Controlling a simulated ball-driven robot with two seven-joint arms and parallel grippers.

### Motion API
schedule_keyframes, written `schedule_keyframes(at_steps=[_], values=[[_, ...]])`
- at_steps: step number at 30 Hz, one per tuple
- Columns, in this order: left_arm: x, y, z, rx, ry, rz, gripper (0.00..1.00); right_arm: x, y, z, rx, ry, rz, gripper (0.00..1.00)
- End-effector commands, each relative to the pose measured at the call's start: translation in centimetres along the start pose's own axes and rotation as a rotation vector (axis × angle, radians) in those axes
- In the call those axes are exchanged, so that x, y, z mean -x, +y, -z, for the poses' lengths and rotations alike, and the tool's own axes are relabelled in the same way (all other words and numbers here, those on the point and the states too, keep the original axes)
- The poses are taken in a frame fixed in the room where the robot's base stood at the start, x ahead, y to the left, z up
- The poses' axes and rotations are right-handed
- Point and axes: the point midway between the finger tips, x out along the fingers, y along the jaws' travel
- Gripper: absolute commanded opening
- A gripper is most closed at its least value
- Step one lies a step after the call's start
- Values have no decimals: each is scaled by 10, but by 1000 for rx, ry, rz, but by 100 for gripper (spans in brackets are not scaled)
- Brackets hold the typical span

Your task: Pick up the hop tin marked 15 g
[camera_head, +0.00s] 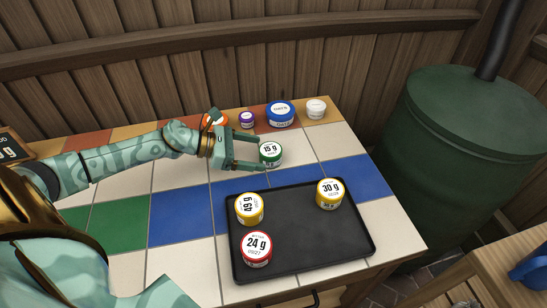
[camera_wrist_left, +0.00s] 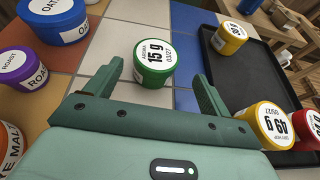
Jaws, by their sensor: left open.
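The hop tin marked 15 g (camera_head: 270,153) is green with a white lid and stands upright on the tiled tabletop, behind the black tray. My left gripper (camera_head: 259,153) is open and level with the tin, with its fingers pointing at it. In the left wrist view the 15 g tin (camera_wrist_left: 154,62) stands just beyond and between the open fingertips of my left gripper (camera_wrist_left: 158,80). The tin does not look gripped. My right gripper is not in view.
The black tray (camera_head: 310,239) holds yellow tins marked 30 g (camera_head: 329,193) and 49 g (camera_head: 249,209) and a red 24 g tin (camera_head: 256,248). Purple (camera_head: 247,120), blue (camera_head: 281,113) and white (camera_head: 316,109) tubs line the back edge. A green barrel (camera_head: 463,150) stands right.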

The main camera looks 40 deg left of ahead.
Motion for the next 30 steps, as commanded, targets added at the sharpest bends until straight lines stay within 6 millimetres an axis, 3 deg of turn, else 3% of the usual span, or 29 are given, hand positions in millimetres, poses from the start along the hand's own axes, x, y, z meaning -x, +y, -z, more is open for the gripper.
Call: schedule_keyframes(at_steps=[5, 12, 21, 26, 30], values=[[-15, 3, 1, 0, -2, 0, 82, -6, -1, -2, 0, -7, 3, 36], [-52, 8, 2, 1, -2, 2, 82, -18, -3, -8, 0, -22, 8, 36], [-58, 7, 0, 1, -1, 1, 82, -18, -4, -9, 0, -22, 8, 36], [-57, 7, 0, 1, -1, 1, 38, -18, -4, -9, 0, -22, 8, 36], [-57, 7, 0, 1, -1, 1, 34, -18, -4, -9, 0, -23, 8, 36]])
